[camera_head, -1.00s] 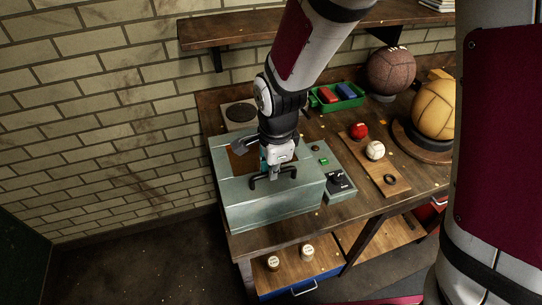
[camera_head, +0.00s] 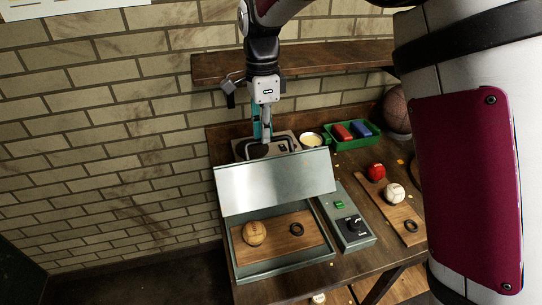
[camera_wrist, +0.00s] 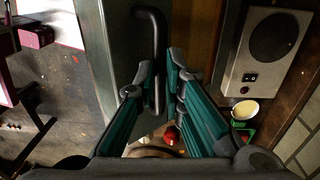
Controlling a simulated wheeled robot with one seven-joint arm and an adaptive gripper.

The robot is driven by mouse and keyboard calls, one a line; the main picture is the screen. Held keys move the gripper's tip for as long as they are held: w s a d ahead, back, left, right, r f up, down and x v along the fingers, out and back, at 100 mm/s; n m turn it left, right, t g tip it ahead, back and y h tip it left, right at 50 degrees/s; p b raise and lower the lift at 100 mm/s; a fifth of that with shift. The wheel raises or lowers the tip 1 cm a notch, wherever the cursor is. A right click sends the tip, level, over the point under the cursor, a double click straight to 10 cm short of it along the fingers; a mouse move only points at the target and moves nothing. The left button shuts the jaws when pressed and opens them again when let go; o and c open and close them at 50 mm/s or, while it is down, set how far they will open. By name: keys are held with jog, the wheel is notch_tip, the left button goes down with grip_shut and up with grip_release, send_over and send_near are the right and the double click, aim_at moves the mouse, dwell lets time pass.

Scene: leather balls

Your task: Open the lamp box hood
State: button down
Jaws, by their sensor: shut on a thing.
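The lamp box (camera_head: 228,262) stands on the workbench in the head view. Its grey metal hood (camera_head: 275,185) is raised and tilted back, so the inside shows. A tan ball (camera_head: 254,233) and a dark ring (camera_head: 297,229) sit on a wooden board inside. My gripper (camera_head: 262,137) is above the hood's raised edge, shut on its black handle (camera_head: 284,139). In the wrist view the handle (camera_wrist: 154,35) runs down between the teal-padded fingers of my gripper (camera_wrist: 160,85); the fingers partly hide its lower end.
A control box (camera_head: 350,228) with a green button and dark knob is right of the lamp box. A board with a red ball (camera_head: 376,171) and white ball (camera_head: 394,193) lies farther right. A green tray (camera_head: 352,135) and cream dish (camera_head: 312,140) are behind. A shelf (camera_head: 215,68) juts from the brick wall.

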jog(key=w+a+f+b, duration=0.1)
jog(key=w+a+b, duration=0.1)
jog(key=w, duration=0.4)
jog(key=w+a+b, duration=0.2)
jog(key=w+b, duration=0.3)
jog(key=w, duration=0.2)
jog(key=shift+w+f+b, duration=0.3)
jog(key=shift+f, duration=0.05)
jog(key=c, duration=1.7)
grip_release()
jog(key=shift+o, duration=0.2)
notch_tip(320, 180, up, 8)
jog(key=shift+w, duration=0.35)
jog(key=shift+f, duration=0.1)
